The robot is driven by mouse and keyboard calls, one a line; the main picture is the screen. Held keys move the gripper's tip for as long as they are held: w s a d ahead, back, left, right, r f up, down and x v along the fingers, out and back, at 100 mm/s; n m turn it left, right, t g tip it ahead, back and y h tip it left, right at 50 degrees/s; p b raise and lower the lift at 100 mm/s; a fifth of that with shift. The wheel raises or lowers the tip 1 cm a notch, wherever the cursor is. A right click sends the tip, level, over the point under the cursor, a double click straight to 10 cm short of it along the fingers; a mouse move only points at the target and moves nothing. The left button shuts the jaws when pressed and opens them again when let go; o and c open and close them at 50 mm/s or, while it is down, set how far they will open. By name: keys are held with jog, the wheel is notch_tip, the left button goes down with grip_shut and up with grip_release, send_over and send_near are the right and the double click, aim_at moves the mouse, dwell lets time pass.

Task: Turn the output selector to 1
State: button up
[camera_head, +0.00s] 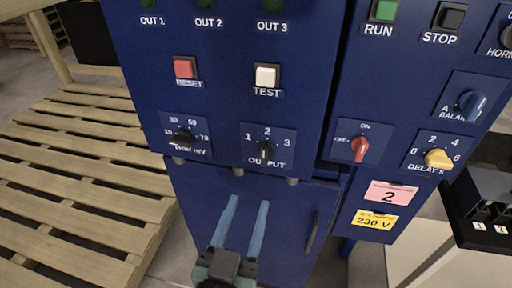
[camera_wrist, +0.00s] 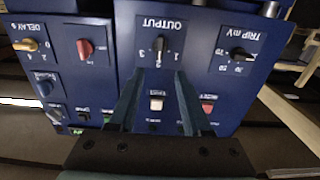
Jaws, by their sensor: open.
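The output selector is a small black knob (camera_head: 266,152) on a blue plate lettered OUTPUT, with 1 at left, 2 on top and 3 at right. Its bar stands about upright, in line with the 2; which end is the pointer is hard to tell. In the wrist view, seen upside down, the knob (camera_wrist: 158,49) lies just beyond and between my fingertips. My gripper (camera_head: 250,202) is open and empty, with its two fingers apart, below the selector in the head view. The fingers (camera_wrist: 158,75) do not appear to touch the knob.
The TRIP mV knob (camera_head: 183,138) is left of the selector, the red OFF/ON switch (camera_head: 360,148) and yellow DELAY knob (camera_head: 438,158) to its right. White TEST (camera_head: 266,75) and red RESET (camera_head: 185,67) buttons are above. A wooden pallet (camera_head: 75,180) lies at left.

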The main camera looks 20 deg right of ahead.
aim_at(264, 158)
jog(key=p+x, duration=0.2)
jog(key=x, duration=1)
jog(key=shift+w+d, duration=0.1)
jog(key=shift+d, duration=0.05)
grip_shut()
